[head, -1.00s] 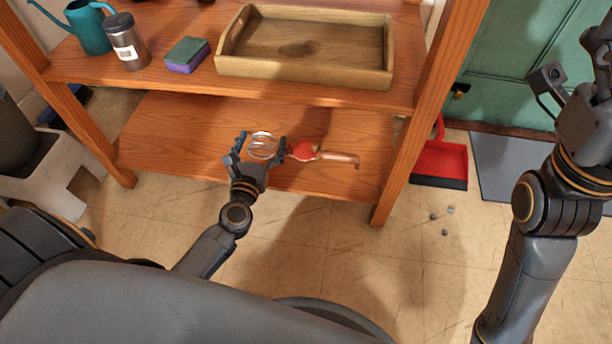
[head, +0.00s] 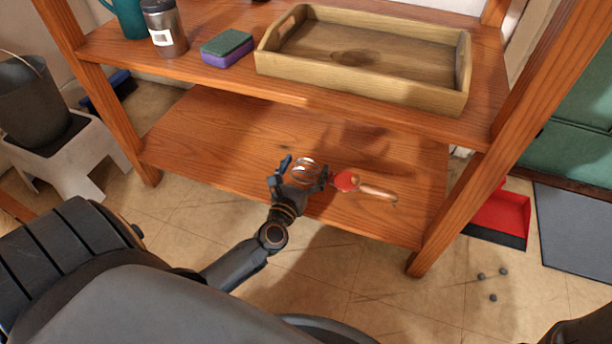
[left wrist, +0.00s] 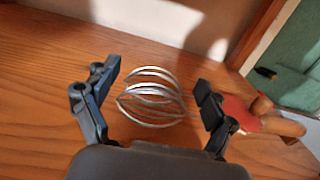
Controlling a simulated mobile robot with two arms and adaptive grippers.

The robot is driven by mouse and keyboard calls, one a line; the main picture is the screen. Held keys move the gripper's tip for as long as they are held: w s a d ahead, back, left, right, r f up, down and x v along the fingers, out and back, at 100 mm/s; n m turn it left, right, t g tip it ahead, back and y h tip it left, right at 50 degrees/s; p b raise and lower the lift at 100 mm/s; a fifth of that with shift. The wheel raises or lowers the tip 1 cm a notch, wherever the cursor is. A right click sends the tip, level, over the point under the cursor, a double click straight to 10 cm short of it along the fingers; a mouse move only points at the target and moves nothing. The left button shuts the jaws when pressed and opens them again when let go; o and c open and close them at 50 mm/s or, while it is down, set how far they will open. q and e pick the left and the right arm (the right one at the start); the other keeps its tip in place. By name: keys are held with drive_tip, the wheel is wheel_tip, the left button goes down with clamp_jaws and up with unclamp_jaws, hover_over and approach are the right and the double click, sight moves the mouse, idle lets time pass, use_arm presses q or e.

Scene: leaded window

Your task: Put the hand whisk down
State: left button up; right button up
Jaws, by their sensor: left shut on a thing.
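The hand whisk (head: 378,192) has silvery wire loops, a red middle part and a copper-brown handle pointing right. My left gripper (head: 304,172) is shut on it around the wire loops, one finger on each side. In the left wrist view the whisk's wires (left wrist: 150,97) lie between my two fingers, with the red part and handle beyond the right finger, partly hidden by it. The whisk is over the front part of the lower wooden shelf (head: 225,130); I cannot tell whether it touches the board. My right gripper is out of view.
The upper shelf holds a wooden tray (head: 365,86), a green and purple sponge (head: 227,48), a metal jar (head: 164,28) and a teal can (head: 128,15). The lower shelf is bare around the whisk. A shelf post (head: 500,150) stands right; a red dustpan (head: 500,212) is beyond it.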

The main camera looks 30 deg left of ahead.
use_arm(q)
wheel_tip(320, 180, down, 3)
drive_tip(key=shift+r+b, duration=0.1)
drive_tip(key=shift+b, duration=0.75)
drive_tip(key=shift+r, duration=0.1)
drive_tip(key=o, duration=1.2)
drive_tip(key=shift+f, duration=0.2)
